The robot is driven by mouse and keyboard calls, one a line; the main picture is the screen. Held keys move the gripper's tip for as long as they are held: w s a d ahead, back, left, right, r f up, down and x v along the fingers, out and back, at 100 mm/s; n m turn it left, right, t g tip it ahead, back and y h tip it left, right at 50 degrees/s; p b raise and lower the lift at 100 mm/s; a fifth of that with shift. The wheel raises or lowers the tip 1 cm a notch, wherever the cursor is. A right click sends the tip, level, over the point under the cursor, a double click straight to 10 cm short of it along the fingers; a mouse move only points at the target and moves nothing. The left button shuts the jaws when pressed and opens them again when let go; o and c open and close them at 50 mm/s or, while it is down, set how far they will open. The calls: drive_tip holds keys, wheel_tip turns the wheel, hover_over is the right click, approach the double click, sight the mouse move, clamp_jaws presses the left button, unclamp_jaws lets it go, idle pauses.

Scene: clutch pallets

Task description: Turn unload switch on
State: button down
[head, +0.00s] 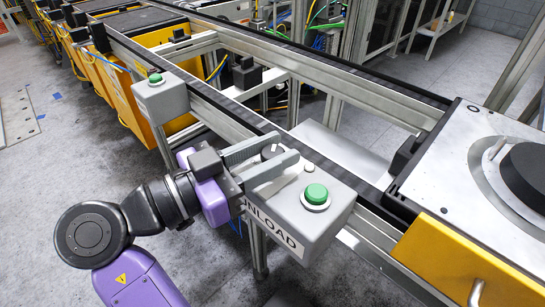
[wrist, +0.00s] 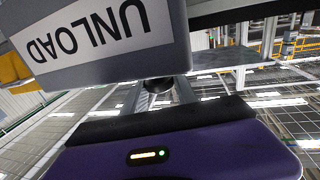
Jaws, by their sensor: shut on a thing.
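The grey unload box (head: 325,222) stands beside the conveyor rail, with a white label reading UNLOAD on its front. A green button (head: 316,194) and a black rotary switch (head: 271,152) are on its top. My gripper (head: 286,147) reaches over the box top from the left, with its two grey fingers on either side of the switch, shut on it. In the wrist view the box (wrist: 178,55) appears upside down, and the dark round switch knob (wrist: 158,84) shows between the fingers. The switch's pointer direction cannot be told.
A second grey box (head: 162,98) with a green button stands farther left along the rail. The conveyor rail (head: 235,115) runs behind the unload box. A yellow-sided pallet (head: 455,262) with a black round part sits at right. Grey floor is clear at lower left.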

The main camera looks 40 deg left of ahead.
drive_tip(key=shift+m+g+h, duration=0.3)
drive_tip(key=shift+m+h, duration=0.2)
drive_tip(key=shift+h, duration=0.2)
drive_tip(key=c, duration=1)
unclamp_jaws()
drive_tip(key=shift+s, duration=0.1)
drive_tip(key=v, duration=0.7)
drive_tip(key=shift+s+a, duration=0.15)
drive_tip(key=shift+s, duration=0.15)
